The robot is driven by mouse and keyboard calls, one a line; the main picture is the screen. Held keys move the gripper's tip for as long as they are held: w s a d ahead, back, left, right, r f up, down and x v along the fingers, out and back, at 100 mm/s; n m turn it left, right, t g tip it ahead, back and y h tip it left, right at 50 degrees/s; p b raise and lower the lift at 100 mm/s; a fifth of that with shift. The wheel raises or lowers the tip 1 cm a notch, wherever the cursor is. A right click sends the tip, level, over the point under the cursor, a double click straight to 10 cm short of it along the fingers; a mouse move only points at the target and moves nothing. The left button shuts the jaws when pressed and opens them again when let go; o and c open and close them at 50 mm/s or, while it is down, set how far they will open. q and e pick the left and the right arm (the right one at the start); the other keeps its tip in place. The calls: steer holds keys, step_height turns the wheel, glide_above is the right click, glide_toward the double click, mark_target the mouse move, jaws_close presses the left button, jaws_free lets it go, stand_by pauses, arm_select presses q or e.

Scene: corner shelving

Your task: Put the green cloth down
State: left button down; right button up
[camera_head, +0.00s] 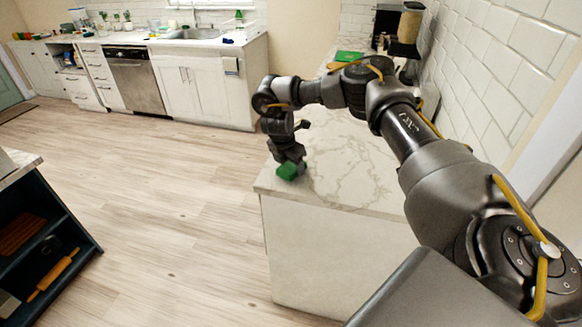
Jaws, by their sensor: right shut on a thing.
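The green cloth (287,171) is a small bunched piece at the near left corner of the marble-topped counter (350,176). My right gripper (288,162) points down and is shut on the cloth, just at or above the counter top; I cannot tell whether the cloth touches the surface. The fingertips are partly hidden by the cloth. My left gripper is not in view.
The counter top around the cloth is bare. A flat green item (349,56) lies farther back on it, near a dark appliance (388,25). A tiled wall (510,70) bounds the right. A dark shelf unit (40,245) stands at left, with open floor between.

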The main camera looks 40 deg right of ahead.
steer(key=shift+f, duration=0.65)
steer(key=shift+f, duration=0.1)
steer(key=o, duration=0.9)
steer(key=shift+f, duration=0.1)
steer(key=v, duration=1.2)
steer(key=shift+r, duration=0.25)
